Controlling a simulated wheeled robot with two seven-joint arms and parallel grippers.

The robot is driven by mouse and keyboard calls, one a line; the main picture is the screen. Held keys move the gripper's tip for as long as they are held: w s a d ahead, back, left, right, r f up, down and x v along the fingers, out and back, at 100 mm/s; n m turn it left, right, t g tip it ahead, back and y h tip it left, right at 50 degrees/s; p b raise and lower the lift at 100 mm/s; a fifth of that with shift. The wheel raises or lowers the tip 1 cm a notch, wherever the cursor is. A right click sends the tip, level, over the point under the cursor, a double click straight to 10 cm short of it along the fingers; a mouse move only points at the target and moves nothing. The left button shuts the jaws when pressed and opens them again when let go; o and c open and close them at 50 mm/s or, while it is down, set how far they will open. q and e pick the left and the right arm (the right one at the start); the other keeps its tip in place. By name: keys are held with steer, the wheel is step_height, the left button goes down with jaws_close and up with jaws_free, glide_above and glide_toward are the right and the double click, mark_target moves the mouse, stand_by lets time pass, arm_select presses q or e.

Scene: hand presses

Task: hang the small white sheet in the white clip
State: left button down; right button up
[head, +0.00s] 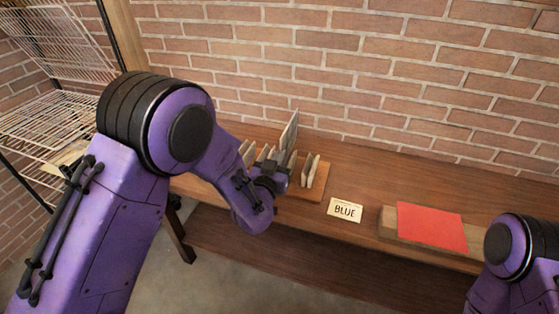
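My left gripper (280,171) is at the wooden rack (311,193) on the table, low among its upright pale pieces. A taller pale grey-white sheet (290,133) rises tilted just behind the gripper's fingers. I cannot tell whether the fingers hold it or it stands in the rack, because my wrist hides its lower part. Other pale upright pieces (310,170) stand beside it in the rack. I cannot make out a white clip. My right arm shows only at the lower right edge, with its gripper out of view.
A red sheet (432,227) lies on a wooden board (388,222) farther right. The brick wall (380,70) closes the table's back. A white wire rack (50,120) stands at the left. The table's far right is clear.

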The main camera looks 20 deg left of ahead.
arm_select(q)
steer(key=shift+f, duration=0.1)
steer(key=s, duration=0.7)
stand_by(0.5)
steer(key=shift+a, duration=0.15)
